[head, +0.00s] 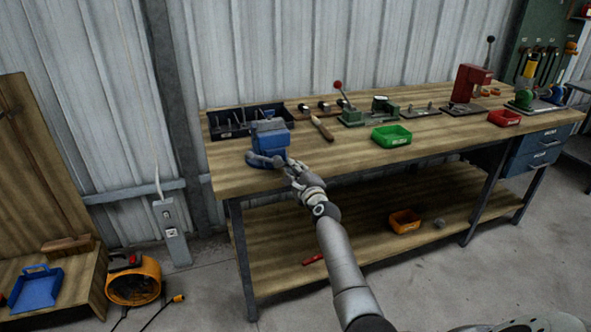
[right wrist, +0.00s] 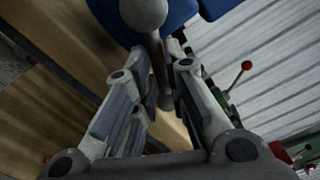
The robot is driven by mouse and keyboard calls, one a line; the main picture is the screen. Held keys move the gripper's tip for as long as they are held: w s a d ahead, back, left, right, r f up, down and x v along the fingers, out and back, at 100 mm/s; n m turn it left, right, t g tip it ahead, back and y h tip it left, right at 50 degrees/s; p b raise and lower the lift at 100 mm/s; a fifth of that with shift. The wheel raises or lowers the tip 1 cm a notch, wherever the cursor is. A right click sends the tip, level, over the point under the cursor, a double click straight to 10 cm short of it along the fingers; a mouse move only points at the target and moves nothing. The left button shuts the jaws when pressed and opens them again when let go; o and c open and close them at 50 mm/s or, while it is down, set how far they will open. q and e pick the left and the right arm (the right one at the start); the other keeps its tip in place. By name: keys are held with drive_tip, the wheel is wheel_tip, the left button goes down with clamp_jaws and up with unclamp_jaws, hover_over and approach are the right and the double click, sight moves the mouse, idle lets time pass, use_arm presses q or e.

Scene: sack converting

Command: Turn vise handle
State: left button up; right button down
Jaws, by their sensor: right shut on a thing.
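The blue vise (head: 268,137) stands on the front left corner of the wooden workbench (head: 350,160). Its grey handle (head: 262,160) is at the front of the vise, low near the bench edge. In the right wrist view the handle (right wrist: 157,62) is a grey bar with a round ball end, and the blue vise body (right wrist: 185,12) is behind it. My right gripper (head: 289,168) is at the handle, and its fingers (right wrist: 162,85) are shut on the bar from both sides. The exact contact is partly hidden by the fingers. My left gripper is not in view.
A dark tool tray (head: 222,131) is behind the vise. A wooden-handled tool (head: 322,128), a green press (head: 352,116) and a green bin (head: 391,136) are to the right. An orange bin (head: 404,221) is on the lower shelf. The floor in front is clear.

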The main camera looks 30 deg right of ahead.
drive_tip(key=shift+f, duration=0.2)
drive_tip(key=c, duration=1.9)
unclamp_jaws()
drive_tip(key=o, duration=0.4)
drive_tip(key=shift+s+r, duration=0.1)
drive_tip(key=shift+o, duration=0.2)
drive_tip(key=v, duration=1.2)
